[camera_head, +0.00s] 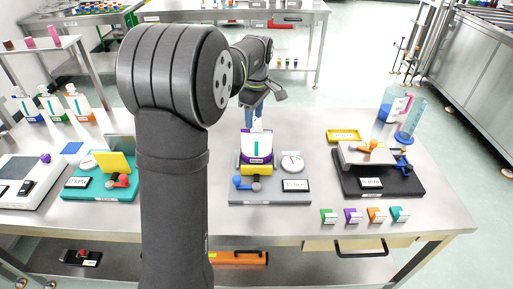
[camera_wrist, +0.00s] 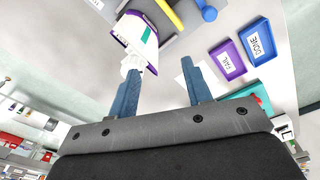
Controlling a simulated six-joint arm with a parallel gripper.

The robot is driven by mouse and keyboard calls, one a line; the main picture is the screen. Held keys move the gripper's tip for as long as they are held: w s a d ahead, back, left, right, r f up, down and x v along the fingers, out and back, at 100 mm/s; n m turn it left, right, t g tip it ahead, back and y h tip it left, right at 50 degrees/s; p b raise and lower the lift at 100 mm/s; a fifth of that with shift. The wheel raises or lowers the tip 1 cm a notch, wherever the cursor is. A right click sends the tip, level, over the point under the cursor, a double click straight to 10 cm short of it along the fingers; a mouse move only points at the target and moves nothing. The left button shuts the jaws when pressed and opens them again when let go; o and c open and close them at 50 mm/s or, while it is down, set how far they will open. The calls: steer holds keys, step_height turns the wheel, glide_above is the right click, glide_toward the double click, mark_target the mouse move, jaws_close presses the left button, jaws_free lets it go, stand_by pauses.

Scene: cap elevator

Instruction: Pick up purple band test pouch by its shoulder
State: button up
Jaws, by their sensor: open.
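The purple band test pouch (camera_head: 257,145) stands upright in the grey station at the middle of the table. It is white with a purple band and a green stripe. In the wrist view the pouch (camera_wrist: 138,30) is at the upper left, its white spout (camera_wrist: 131,66) towards me. My gripper (camera_head: 256,120) is just above the pouch top in the head view. In the wrist view my gripper (camera_wrist: 160,70) has its blue fingers wide apart with nothing between them. The left fingertip overlaps the spout in that picture; I cannot tell whether they touch.
The grey station (camera_head: 270,197) has a yellow block, a blue-knobbed lever and a dial (camera_head: 292,162). A teal station (camera_head: 100,190) stands left and a black one (camera_head: 378,182) right. Purple (camera_wrist: 228,60) and blue (camera_wrist: 257,41) labelled trays show in the wrist view.

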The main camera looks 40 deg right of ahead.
steer(key=s+d+r+n+h, duration=0.1)
steer(key=s+d+r+n, duration=0.1)
steer(key=d+r+n, duration=0.35)
steer(key=m, duration=0.2)
glide_above(265, 131)
steer(key=shift+n, duration=0.25)
steer(key=f, duration=1)
steer(key=shift+s+d, duration=0.15)
steer(key=shift+s, duration=0.25)
steer(key=shift+w+f, duration=0.2)
steer(key=shift+f, duration=1.15)
steer(key=shift+w+f, duration=0.2)
steer(key=shift+f, duration=1.15)
jaws_close()
